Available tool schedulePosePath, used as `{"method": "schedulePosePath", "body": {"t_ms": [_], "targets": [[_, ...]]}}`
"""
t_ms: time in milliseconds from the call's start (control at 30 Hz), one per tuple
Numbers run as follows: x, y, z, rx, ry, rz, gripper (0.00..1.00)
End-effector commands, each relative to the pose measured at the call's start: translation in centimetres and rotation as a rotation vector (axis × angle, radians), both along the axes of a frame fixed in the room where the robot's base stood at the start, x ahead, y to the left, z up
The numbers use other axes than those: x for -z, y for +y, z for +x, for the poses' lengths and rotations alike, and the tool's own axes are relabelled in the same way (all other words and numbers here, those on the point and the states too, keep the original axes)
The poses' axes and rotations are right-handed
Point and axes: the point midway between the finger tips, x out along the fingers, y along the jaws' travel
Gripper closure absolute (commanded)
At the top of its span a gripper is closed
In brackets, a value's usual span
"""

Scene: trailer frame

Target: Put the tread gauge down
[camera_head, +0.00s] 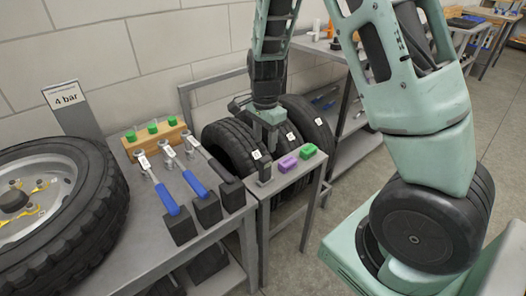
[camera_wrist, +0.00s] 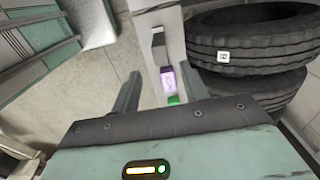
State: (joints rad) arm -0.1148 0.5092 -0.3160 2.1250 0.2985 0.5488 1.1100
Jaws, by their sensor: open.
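My gripper (camera_head: 266,122) is open above the small grey bench (camera_head: 292,176), and nothing shows held in it. In the wrist view its two fingers (camera_wrist: 161,80) stand apart, with the bench beyond them. On the bench are a dark upright piece (camera_head: 264,172), a purple block (camera_head: 288,164) and a green block (camera_head: 308,151). The wrist view also shows the dark piece (camera_wrist: 158,42), the purple block (camera_wrist: 167,80) and the green block (camera_wrist: 173,99), partly hidden by my gripper. I cannot tell for sure which of these is the tread gauge.
Several black tyres (camera_head: 229,146) stand behind the small bench, close to my gripper. A workbench (camera_head: 152,232) at left carries blue-handled tools (camera_head: 196,183) and a wooden rack (camera_head: 154,135) with green pieces. A mounted wheel (camera_head: 92,190) is at far left, beside a "4 bar" sign (camera_head: 66,95).

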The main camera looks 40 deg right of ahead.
Motion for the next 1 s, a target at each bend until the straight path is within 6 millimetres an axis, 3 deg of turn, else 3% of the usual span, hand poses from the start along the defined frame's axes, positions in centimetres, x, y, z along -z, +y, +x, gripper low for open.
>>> {"method": "schedulePosePath", "body": {"t_ms": [67, 167, 267, 300, 433, 533, 667, 800, 1000], "targets": [[-0.8, 1.5, -0.3, -0.066, -0.004, 0.014, 0.56], [-2.4, 6.3, -1.7, -0.298, -0.012, 0.057, 0.56], [-4.9, 13.2, -5.4, -0.7, -0.031, 0.104, 0.56], [-6.0, 15.9, -7.5, -0.888, -0.041, 0.117, 0.56], [-8.6, 21.7, -14.8, -1.469, -0.066, 0.114, 0.56], [-9.5, 23.6, -19.6, -1.824, -0.069, 0.083, 0.56], [-10.0, 24.2, -23.2, -2.106, -0.064, 0.042, 0.56], [-10.0, 24.3, -24.3, -2.202, -0.057, 0.025, 0.56], [-10.0, 24.3, -24.2, -2.2, -0.057, 0.026, 0.56]]}}
